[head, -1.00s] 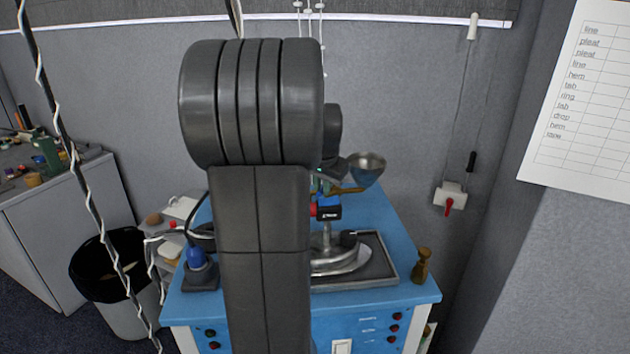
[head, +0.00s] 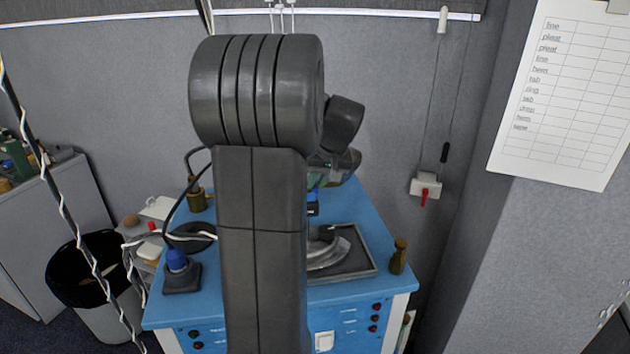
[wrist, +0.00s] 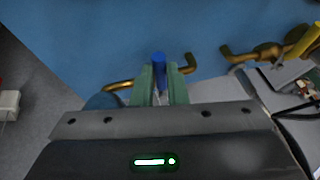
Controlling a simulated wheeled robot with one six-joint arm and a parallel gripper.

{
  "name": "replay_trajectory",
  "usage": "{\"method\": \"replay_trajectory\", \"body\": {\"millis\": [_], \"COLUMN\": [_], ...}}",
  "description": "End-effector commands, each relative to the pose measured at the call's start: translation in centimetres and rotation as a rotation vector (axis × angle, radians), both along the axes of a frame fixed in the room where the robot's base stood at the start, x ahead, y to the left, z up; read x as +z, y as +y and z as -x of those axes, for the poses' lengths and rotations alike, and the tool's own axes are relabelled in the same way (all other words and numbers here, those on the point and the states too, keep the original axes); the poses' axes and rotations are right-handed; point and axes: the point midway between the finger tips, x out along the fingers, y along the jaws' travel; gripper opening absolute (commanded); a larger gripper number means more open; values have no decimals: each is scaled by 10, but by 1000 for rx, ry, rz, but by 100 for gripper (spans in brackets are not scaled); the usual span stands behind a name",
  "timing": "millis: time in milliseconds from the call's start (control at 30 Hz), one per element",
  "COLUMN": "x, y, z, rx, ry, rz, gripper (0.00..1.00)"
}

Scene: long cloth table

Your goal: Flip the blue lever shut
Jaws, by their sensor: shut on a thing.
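In the wrist view my gripper (wrist: 159,78) has its two green fingers close together around a blue stub, which I take as the blue lever (wrist: 158,59); its tip shows beyond the fingertips. A thin brass bar (wrist: 118,85) shows to the left of the fingers, and a brass end (wrist: 188,66) to the right. In the head view my own arm covers most of the work area. Only a small blue patch (head: 312,194) shows beside it, above the table, and I cannot tell whether it is the lever.
The blue table (head: 355,205) bears a dark tray (head: 357,274) with a metal piece, a brass item (head: 398,257) at the right edge and a blue-topped black base (head: 176,262) at front left. A wall box (head: 425,186) with a red handle hangs behind. A bin (head: 95,270) stands left.

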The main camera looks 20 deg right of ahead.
Motion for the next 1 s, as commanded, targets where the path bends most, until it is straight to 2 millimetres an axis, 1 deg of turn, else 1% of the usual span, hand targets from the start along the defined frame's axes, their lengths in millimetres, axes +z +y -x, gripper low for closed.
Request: {"method": "replay_trajectory", "body": {"millis": [400, 433, 500, 533, 833, 933, 1000], "x": [1, 1, 1, 1, 2, 9, 19], "y": [-1, -1, -1, -1, -1, -3, -5], "z": [0, 0, 0, 0, 0, 3, 7], "rx": [5, 5, 5, 5, 5, 4, 3], "ry": [-2, -2, -2, -1, -1, -4, -5], "rz": [3, 3, 2, 2, 2, 3, 3], "gripper": [0, 19, 33, 35, 35, 35, 35]}}
